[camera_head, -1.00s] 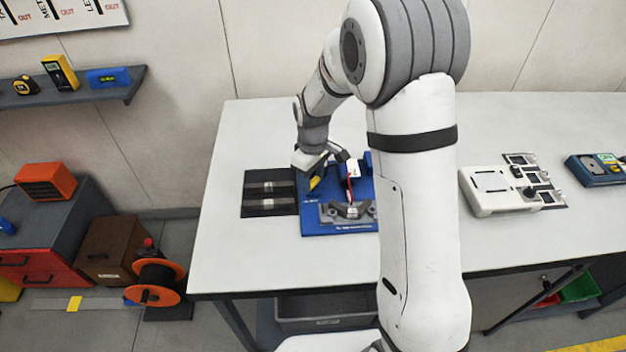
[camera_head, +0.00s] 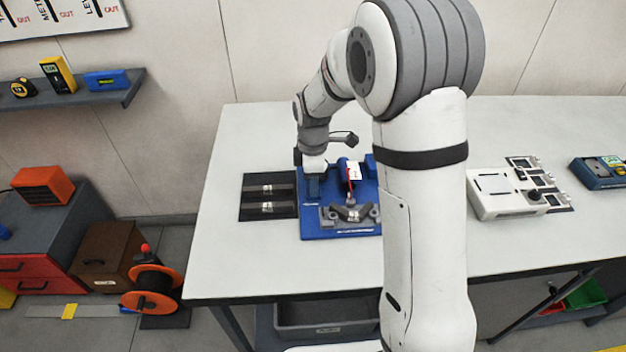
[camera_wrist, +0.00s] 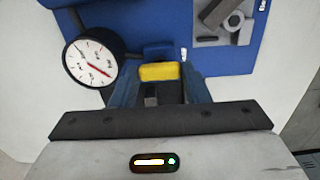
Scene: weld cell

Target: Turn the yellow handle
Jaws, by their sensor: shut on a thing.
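The yellow handle (camera_wrist: 160,72) shows between the two fingers of my gripper (camera_wrist: 160,80) in the wrist view, and the gripper is shut on it. Behind it is a blue block on the blue fixture plate (camera_wrist: 215,62). In the head view my gripper (camera_head: 313,180) is low over the left part of the blue plate (camera_head: 318,229), and the handle is hidden there. A round white dial gauge with red marks (camera_wrist: 90,62) sits left of the fingers in the wrist view.
A grey clamp-like part (camera_head: 350,216) lies at the plate's front. A black mat (camera_head: 254,211) with two strips lies left of the plate. A cream instrument box (camera_head: 490,200) stands to the right on the table (camera_head: 225,262). The table's left part is clear.

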